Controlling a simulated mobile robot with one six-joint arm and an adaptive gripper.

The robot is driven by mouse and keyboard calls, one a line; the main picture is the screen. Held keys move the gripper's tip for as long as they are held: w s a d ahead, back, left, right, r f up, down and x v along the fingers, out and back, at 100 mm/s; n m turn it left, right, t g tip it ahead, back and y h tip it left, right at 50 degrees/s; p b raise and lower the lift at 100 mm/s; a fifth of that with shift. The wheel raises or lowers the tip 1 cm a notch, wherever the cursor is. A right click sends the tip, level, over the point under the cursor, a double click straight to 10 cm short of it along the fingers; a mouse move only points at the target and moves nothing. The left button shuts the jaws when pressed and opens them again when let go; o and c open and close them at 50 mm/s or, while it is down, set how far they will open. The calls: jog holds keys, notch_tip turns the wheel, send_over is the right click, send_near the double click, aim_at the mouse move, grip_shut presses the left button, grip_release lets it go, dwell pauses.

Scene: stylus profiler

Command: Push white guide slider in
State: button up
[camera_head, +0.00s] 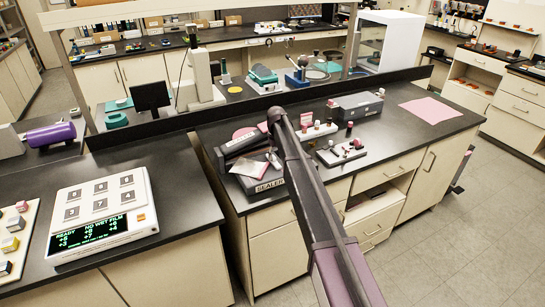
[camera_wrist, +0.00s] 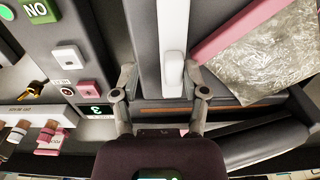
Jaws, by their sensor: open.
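The white guide slider (camera_wrist: 173,72) appears as a narrow white upright piece in the wrist view, set along a grey rail. My gripper (camera_wrist: 160,84) is open, with one finger on each side of the picture's middle. The slider's lower end lies between the fingers, closer to the right one. I cannot tell whether either finger touches it. In the head view, my arm crosses the bench and ends by the dark sealer (camera_head: 268,185). The slider and my fingertips cannot be made out there.
In the wrist view, a crinkled clear sheet (camera_wrist: 250,65) with a pink edge lies right of the slider. A white button (camera_wrist: 68,56) and a pink button (camera_wrist: 88,89) are on the left. In the head view, a grey box (camera_head: 357,105) and a pink mat (camera_head: 431,110) are farther right.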

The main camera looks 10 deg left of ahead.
jog(key=shift+w+d+r+p, duration=0.45)
jog(key=shift+d+r+p, duration=0.2)
jog(key=shift+r+p, duration=0.2)
notch_tip(320, 180, up, 13)
jog(key=p, duration=1.3)
jog(key=s+d+f+m+b, duration=0.2)
jog(key=s+d+f+b, duration=0.5)
jog(key=s+d, duration=0.3)
jog(key=s+d+f+m+b, duration=0.2)
jog(key=s+d+f+b, duration=0.5)
jog(key=s, duration=0.8)
jog(key=shift+s+d+f, duration=0.15)
jog(key=shift+d+f, duration=0.05)
jog(key=shift+d, duration=1.5)
jog(key=s+d+m, duration=0.1)
jog(key=s+d, duration=0.2)
jog(key=s, duration=0.5)
jog(key=s+d+m, duration=0.1)
jog(key=s+d, duration=0.3)
jog(key=s, duration=0.4)
jog(key=shift+s+m, duration=0.25)
jog(key=shift+m, duration=0.15)
jog(key=shift+s, duration=0.1)
